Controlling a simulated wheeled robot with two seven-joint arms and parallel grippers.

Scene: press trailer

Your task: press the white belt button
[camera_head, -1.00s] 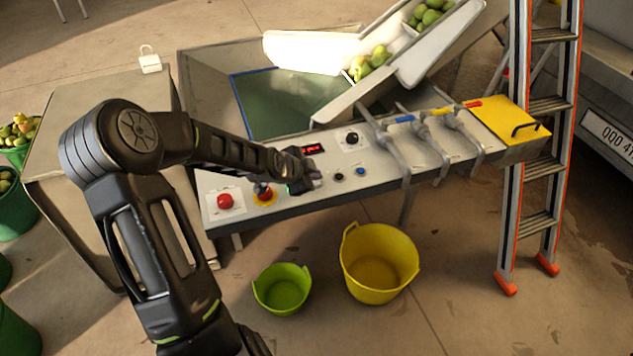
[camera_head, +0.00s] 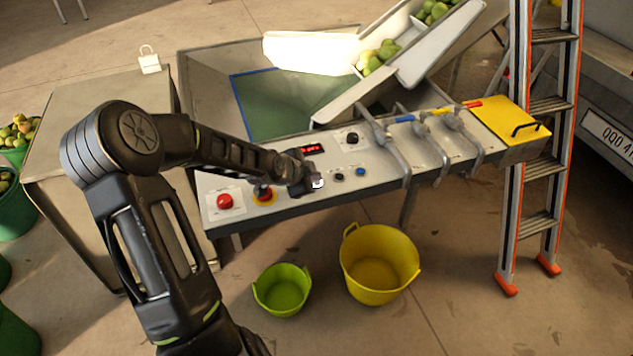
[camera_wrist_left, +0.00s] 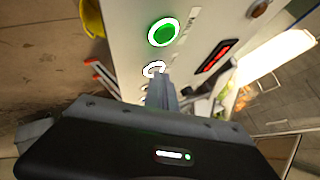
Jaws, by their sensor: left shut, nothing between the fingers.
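The control panel (camera_head: 278,205) runs across the middle of the head view. A small bright white button (camera_head: 318,183) shows on it, just right of my left gripper's tip. In the left wrist view the white button (camera_wrist_left: 153,68) lies just beyond the fingertips and is partly hidden by them. My left gripper (camera_head: 303,180) is shut and empty, low over the panel; its fingers also show in the wrist view (camera_wrist_left: 160,86). I cannot tell whether they touch the button. A lit green button (camera_wrist_left: 163,32) with a white ring is beside the white one. My right gripper is out of view.
A red button (camera_head: 225,201) and a red knob on a yellow base (camera_head: 263,194) sit left on the panel. Black (camera_head: 338,176) and blue (camera_head: 361,171) buttons and lever valves (camera_head: 390,145) are to the right. Yellow (camera_head: 375,280) and green (camera_head: 283,296) buckets stand below.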

